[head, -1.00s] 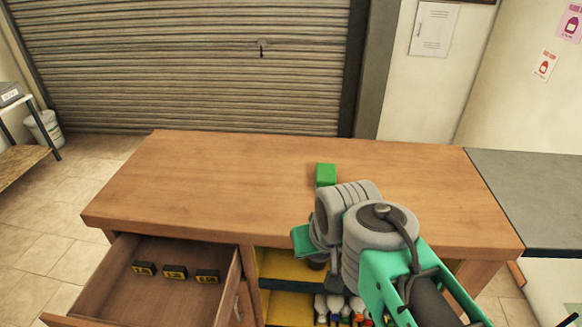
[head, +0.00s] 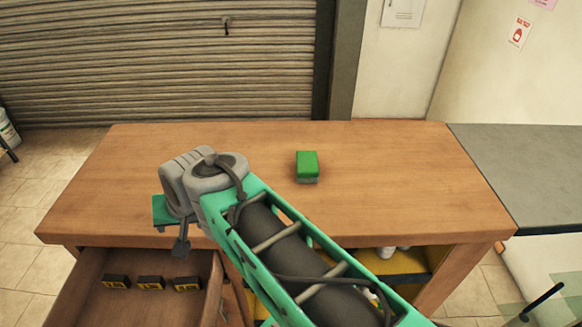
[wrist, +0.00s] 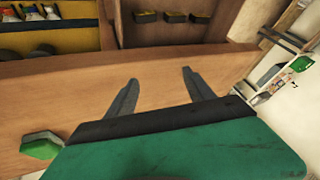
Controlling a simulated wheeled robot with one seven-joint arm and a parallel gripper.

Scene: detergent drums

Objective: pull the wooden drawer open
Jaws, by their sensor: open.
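The wooden drawer (head: 212,295) is pulled out at the bench's left front. Several black boxes with yellow labels (head: 150,282) lie in it. Its front panel is cut off by the lower picture edge. The drawer also shows at the top of the wrist view (wrist: 180,36). My gripper (wrist: 157,76) is open and empty, above the bench top near its front edge. Its two fingers are apart and point toward the drawer side, touching no handle. In the head view, my wrist partly hides the gripper, with a finger (head: 181,245) showing near the drawer's back.
A green block (head: 307,163) sits on the wooden bench top (head: 400,180), which is otherwise clear. It also shows in the wrist view (wrist: 41,146). Yellow-lined shelves (head: 405,265) with bottles are below the bench. A grey counter (head: 530,180) adjoins at right.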

